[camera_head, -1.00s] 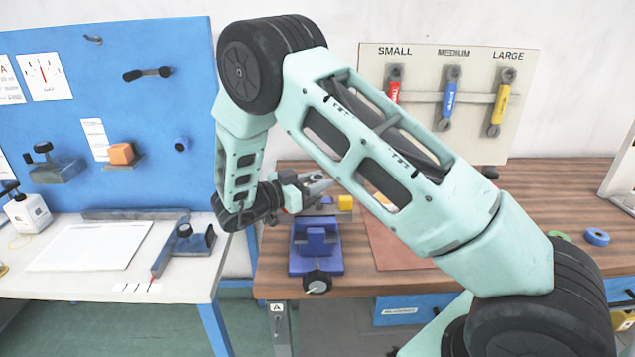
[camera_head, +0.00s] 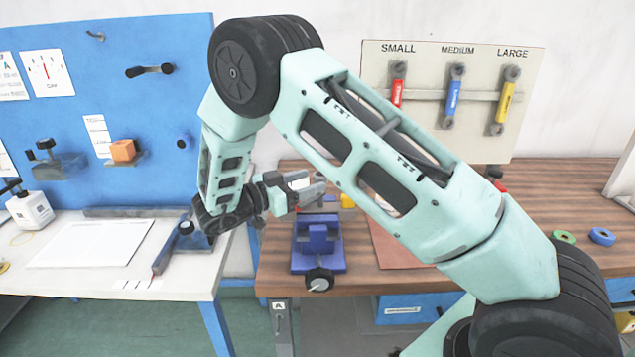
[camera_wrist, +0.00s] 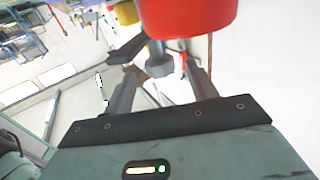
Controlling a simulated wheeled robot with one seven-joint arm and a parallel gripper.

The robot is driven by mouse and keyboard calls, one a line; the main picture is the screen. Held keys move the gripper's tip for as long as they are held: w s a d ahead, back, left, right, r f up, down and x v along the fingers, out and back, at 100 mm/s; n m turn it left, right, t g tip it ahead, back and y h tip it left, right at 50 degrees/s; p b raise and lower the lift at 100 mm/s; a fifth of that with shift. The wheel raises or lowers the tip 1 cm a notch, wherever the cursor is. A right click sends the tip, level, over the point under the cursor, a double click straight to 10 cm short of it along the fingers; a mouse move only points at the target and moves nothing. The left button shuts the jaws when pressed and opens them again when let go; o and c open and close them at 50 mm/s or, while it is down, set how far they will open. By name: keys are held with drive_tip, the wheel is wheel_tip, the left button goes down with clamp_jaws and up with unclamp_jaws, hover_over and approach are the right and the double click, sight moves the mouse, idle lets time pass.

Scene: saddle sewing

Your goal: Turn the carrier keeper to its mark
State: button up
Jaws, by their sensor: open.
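I cannot pick out the carrier keeper or its mark with certainty. My gripper (camera_head: 318,188) is open above the back of the blue vise (camera_head: 318,245) on the wooden bench. In the wrist view, the gripper's dark fingers (camera_wrist: 157,68) stand apart. A large rounded red part (camera_wrist: 188,15) fills the top of that view, with a grey stem (camera_wrist: 158,55) below it, between or just beyond the fingers. I cannot tell whether the fingers touch the stem. A yellow block (camera_head: 347,201) shows beside my arm behind the vise. My arm hides part of the bench.
A black-knobbed handle (camera_head: 319,279) sticks out at the vise front. A brown mat (camera_head: 395,248) lies to its right, partly behind my arm. Green (camera_head: 563,237) and blue (camera_head: 602,236) rolls lie at the right. Three coloured tools hang on a board (camera_head: 525,100). The white table (camera_head: 180,283) stands left.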

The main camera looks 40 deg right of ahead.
drive_tip(key=a+b, duration=0.3)
drive_tip(key=a, duration=1)
drive_tip(key=shift+w+a, duration=0.2)
drive_tip(key=shift+w, duration=0.05)
